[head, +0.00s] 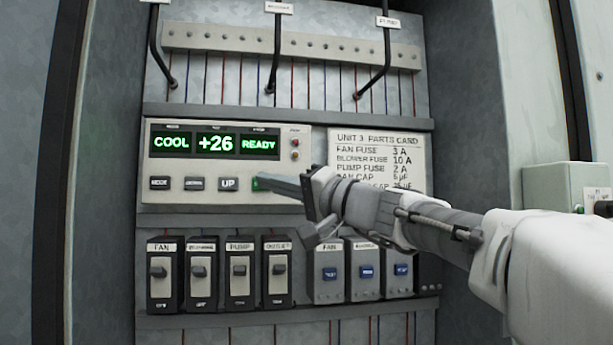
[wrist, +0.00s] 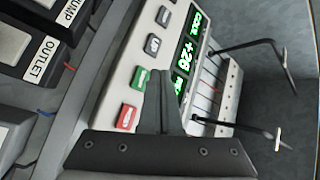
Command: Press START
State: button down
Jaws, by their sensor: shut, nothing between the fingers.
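The control panel (head: 165,208) has a display (head: 215,144) reading COOL, +26 and READY in green. Below it is a row of buttons, including the grey UP button (head: 228,184). The green button (head: 257,184), apparently START, is mostly covered by my fingertips in the head view. It shows clearly in the wrist view (wrist: 141,78), its label too small to read. My gripper (head: 270,183) is shut and empty, with its fingertips (wrist: 154,78) right by the green button. I cannot tell whether they touch it. A red button (wrist: 128,117) sits beside the green one, hidden in the head view by my gripper.
Below the panel are black breaker switches (head: 162,274), one labelled OUTLET (head: 277,274), and grey blocks with blue buttons (head: 329,273). A parts card (head: 376,150) is at the right. Cabinet side walls (head: 460,120) bound the space.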

jog(key=shift+w+a, duration=0.2)
jog(key=shift+w, duration=0.6)
jog(key=shift+w+f, duration=0.1)
dwell(1.4)
jog(key=shift+w+a, duration=0.15)
jog(key=shift+w, duration=0.1)
